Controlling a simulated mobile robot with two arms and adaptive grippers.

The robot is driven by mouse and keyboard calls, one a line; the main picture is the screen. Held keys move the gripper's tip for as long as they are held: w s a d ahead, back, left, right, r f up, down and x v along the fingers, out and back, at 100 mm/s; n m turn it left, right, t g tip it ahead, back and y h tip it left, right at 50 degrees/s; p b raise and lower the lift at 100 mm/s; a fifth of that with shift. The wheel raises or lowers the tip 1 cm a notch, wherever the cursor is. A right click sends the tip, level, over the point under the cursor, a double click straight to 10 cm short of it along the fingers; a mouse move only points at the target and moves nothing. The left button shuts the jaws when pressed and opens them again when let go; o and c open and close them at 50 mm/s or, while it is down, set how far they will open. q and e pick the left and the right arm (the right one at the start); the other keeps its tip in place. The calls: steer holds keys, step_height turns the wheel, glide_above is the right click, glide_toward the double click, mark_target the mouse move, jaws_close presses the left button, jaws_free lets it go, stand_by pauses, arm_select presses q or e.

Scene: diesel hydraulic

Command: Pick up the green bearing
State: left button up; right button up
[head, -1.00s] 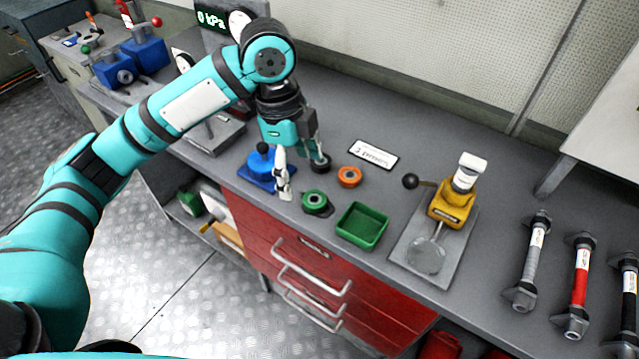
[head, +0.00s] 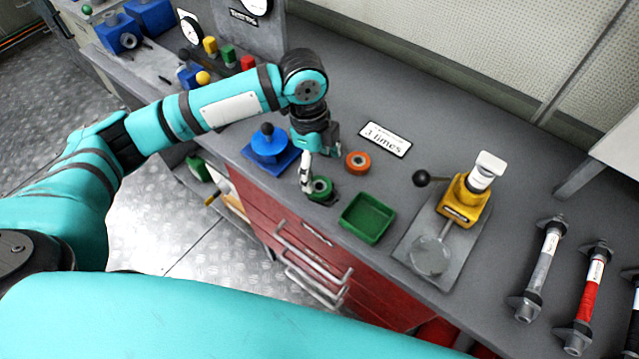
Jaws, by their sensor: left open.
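The green bearing (head: 320,188) is a small ring with a dark centre, lying on the grey workbench (head: 400,80) near its front edge. My left gripper (head: 318,172) points down over it with its fingers apart. One pale fingertip is at the bearing's left side. The other finger is partly hidden behind the gripper body, and I cannot tell whether either finger touches the bearing. My right gripper is not in view.
An orange bearing (head: 358,163) lies just right of the gripper, and a blue fixture (head: 270,147) stands left. A green tray (head: 367,218) and a yellow press (head: 465,200) are to the right. A label plate (head: 386,139) lies behind.

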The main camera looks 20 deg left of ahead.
mark_target(319, 186)
arm_select(q)
steer(key=shift+f, duration=0.5)
steer(key=f, duration=0.1)
steer(key=f+p, duration=0.1)
steer(key=f, duration=0.2)
steer(key=shift+s+f+p, duration=0.2)
steer(key=shift+s+p, duration=0.15)
steer(key=shift+p, duration=0.05)
steer(key=shift+d+f, duration=0.1)
steer(key=shift+f, duration=0.15)
steer(key=c, duration=1.3)
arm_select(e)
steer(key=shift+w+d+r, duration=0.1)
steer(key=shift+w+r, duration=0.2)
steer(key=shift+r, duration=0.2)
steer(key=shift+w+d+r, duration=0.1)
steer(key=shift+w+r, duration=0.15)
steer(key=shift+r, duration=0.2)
